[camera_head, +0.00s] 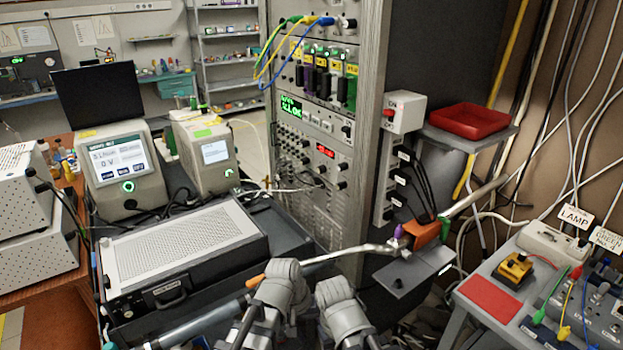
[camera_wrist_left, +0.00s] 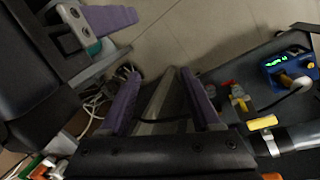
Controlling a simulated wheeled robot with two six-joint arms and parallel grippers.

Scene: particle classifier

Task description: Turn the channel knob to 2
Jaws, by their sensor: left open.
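The instrument rack (camera_head: 368,130) stands at the centre of the head view, its panels turned partly away. It carries several small dark knobs (camera_head: 342,186), a green display (camera_head: 292,107) and a red display (camera_head: 325,151). I cannot tell which knob is the channel knob, nor its setting. The grey end of my left arm (camera_head: 280,290) is low in the head view, in front of the rack; its fingers are unclear there. In the left wrist view, my left gripper (camera_wrist_left: 158,75) is open and empty, purple fingers apart over the floor. My right gripper's fingers are not clearly seen.
A perforated grey case (camera_head: 185,240) lies left of the arms. A small ledge (camera_head: 405,278) juts out at the rack's lower right. A red tray (camera_head: 470,122) sits on a shelf. A bench with a lamp box (camera_head: 550,242) is at right.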

